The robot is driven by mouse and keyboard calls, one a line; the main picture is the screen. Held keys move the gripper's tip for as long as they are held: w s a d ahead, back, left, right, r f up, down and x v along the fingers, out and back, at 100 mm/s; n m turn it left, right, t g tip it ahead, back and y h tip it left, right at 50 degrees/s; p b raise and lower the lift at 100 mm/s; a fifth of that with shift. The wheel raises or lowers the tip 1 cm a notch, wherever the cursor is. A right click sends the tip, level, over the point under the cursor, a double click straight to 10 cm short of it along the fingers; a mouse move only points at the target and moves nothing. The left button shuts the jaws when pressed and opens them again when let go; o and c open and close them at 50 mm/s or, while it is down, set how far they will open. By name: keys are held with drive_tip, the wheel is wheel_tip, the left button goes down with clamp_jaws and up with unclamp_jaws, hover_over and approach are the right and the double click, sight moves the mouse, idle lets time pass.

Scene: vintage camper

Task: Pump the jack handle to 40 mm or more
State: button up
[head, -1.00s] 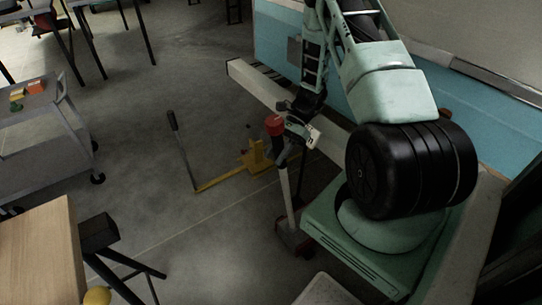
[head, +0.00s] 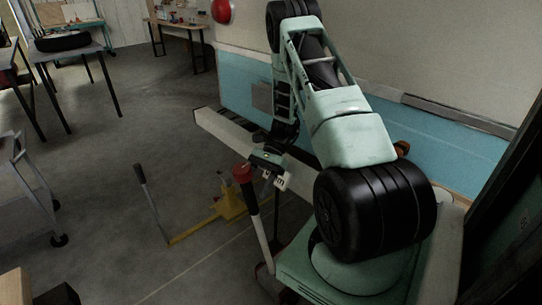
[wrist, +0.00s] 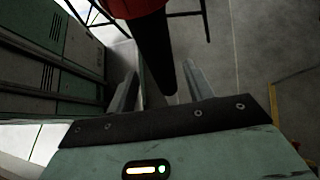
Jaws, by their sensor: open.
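A yellow floor jack (head: 228,205) stands on the floor left of my base. Its long handle (head: 149,200), with a dark grip, leans up at its left end. Closer to me is an upright pole with a red top (head: 242,173), a black grip (head: 250,200) and a pale shaft (head: 261,238). My gripper (head: 270,165) is just right of the red top in the head view. In the wrist view the fingers (wrist: 160,88) are open, and the black grip (wrist: 152,50) runs between them in the picture. I cannot tell whether they touch it. The pole's foot is partly hidden.
A long pale beam (head: 240,135) lies along the blue wall (head: 238,85) behind the gripper. A grey cart (head: 38,190) stands at the left. Tables, one with a tyre (head: 62,42), stand at the back left.

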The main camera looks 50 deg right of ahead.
drive_tip(key=v, duration=1.3)
drive_tip(key=shift+r, duration=0.1)
